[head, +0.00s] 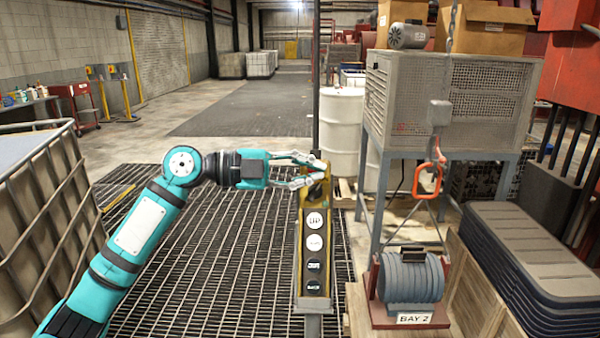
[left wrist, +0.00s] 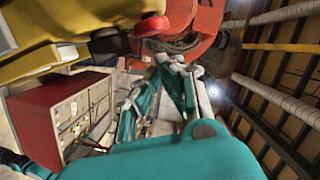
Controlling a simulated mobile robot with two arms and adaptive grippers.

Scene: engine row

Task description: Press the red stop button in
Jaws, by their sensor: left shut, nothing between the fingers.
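The yellow push-button pendant (head: 299,250) stands upright on a post in the middle of the head view, with white and dark buttons down its face. The red stop button (left wrist: 152,25) sticks out from the yellow housing (left wrist: 60,35) at the top of the left wrist view. I cannot make it out in the head view, where my gripper covers the pendant's top. My left gripper (head: 322,170) is shut and empty at the pendant's upper end. Its fingers also show in the left wrist view (left wrist: 168,70), below the button. I cannot tell whether they touch it. My right gripper is out of view.
A wire-caged container (head: 48,190) stands at the left. A grey vented cabinet (head: 445,100) on a stand, an orange hook (head: 430,175) and a ribbed grey unit (head: 410,278) marked BAY 2 are right of the pendant. Floor grating lies around it.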

